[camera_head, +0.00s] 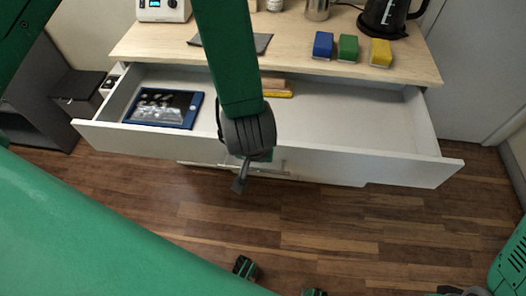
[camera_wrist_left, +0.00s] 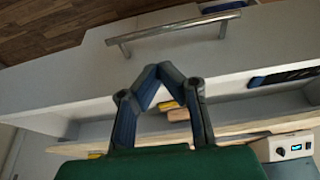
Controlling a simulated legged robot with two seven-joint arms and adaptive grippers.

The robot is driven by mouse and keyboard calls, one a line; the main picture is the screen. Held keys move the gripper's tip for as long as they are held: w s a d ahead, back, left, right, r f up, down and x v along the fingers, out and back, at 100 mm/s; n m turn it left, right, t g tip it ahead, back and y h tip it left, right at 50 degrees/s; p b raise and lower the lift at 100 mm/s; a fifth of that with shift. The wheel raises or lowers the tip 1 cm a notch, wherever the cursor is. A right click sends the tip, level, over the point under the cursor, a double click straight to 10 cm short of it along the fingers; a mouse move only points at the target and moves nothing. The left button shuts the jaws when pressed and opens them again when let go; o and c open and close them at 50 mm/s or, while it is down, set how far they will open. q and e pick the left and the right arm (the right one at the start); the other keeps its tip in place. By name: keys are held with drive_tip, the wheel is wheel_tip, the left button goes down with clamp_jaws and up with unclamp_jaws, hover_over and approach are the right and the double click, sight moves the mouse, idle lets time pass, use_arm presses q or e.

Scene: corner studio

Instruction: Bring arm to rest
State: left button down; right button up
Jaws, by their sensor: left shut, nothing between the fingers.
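My left arm reaches down across the middle of the head view, over the open drawer. Its gripper (camera_head: 240,180) hangs by the front of the white drawer (camera_head: 350,163). In the left wrist view the two fingers of my left gripper (camera_wrist_left: 155,72) meet at the tips, with nothing between them. The drawer's metal handle (camera_wrist_left: 170,32) shows just beyond the fingertips, apart from them in that picture. I cannot make out my right gripper in either view.
The drawer holds a blue-rimmed tray (camera_head: 163,108) and a yellow item (camera_head: 278,94). The wood floor (camera_head: 330,230) ahead is mostly clear.

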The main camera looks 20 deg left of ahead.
use_arm(q)
drive_tip(key=shift+s+a+r, duration=0.1)
drive_tip(key=shift+a+r, duration=0.05)
drive_tip(key=shift+a, duration=0.05)
drive_tip(key=s+a+f+m+g+b, duration=0.1)
drive_tip(key=s+a+f+m+b, duration=0.1)
drive_tip(key=s+a+f, duration=0.4)
drive_tip(key=s+a+f+m+g+h+b, duration=0.1)
drive_tip(key=s+a+f+g+b, duration=0.1)
drive_tip(key=s+a+f, duration=0.4)
drive_tip(key=s+f+b, duration=0.1)
drive_tip(key=s+f, duration=0.2)
drive_tip(key=s, duration=0.1)
drive_tip(key=shift+s+m, duration=0.3)
drive_tip(key=shift+m, duration=0.1)
